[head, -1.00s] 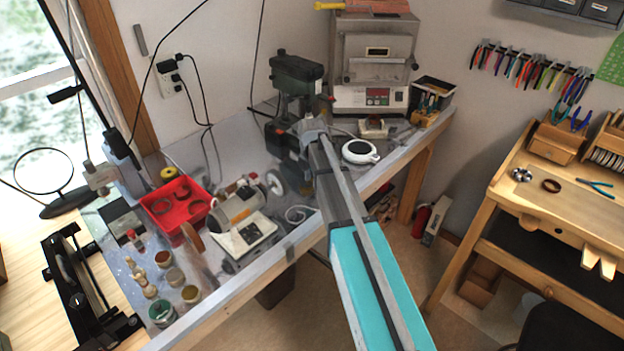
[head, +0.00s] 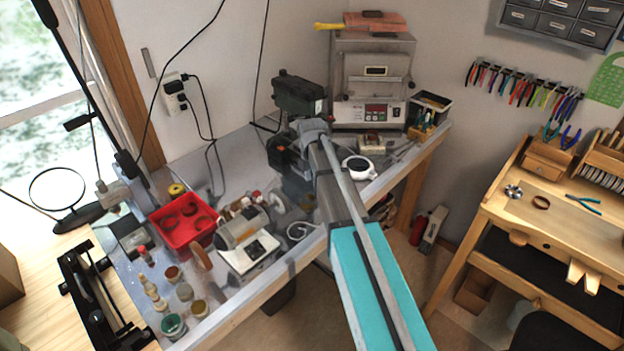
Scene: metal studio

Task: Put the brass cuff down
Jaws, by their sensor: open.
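A brownish ring-shaped cuff (head: 541,202) lies on the wooden workbench (head: 510,212) at the right. Several dark reddish-brown rings lie in the red tray (head: 160,222) on the grey table at the left. I cannot tell which of these, if any, is the brass cuff. My arm reaches up from the bottom centre over the grey table's front edge, with its far end in front of the green drill press (head: 298,92).
Pliers (head: 583,204) and a small metal piece (head: 513,191) flank the bench ring. Floor shows between table and workbench.

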